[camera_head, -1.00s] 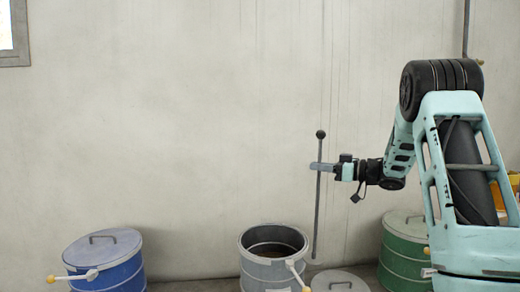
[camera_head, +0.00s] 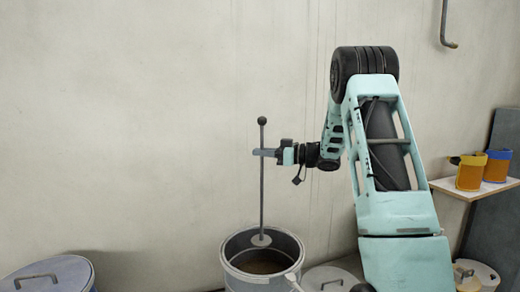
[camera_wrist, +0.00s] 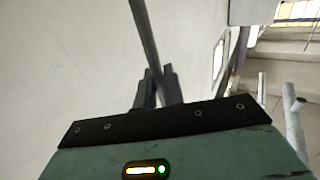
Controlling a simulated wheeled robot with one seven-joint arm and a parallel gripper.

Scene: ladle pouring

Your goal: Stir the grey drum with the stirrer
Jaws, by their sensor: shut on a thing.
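The stirrer (camera_head: 262,190) is a thin dark rod with a ball at its top and a round disc at its lower end. It hangs about upright. My gripper (camera_head: 265,152) is shut on the rod below the ball; the rod also shows between the fingers in the wrist view (camera_wrist: 143,32). The grey drum (camera_head: 235,276) stands open below, with brown contents inside.
A blue lidded drum (camera_head: 50,275) stands at the left. A grey lid (camera_head: 328,280) lies right of the grey drum. An orange cup (camera_head: 470,172) and a blue-and-orange cup (camera_head: 497,166) stand on a shelf (camera_head: 450,190) at the right. The pale wall is behind.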

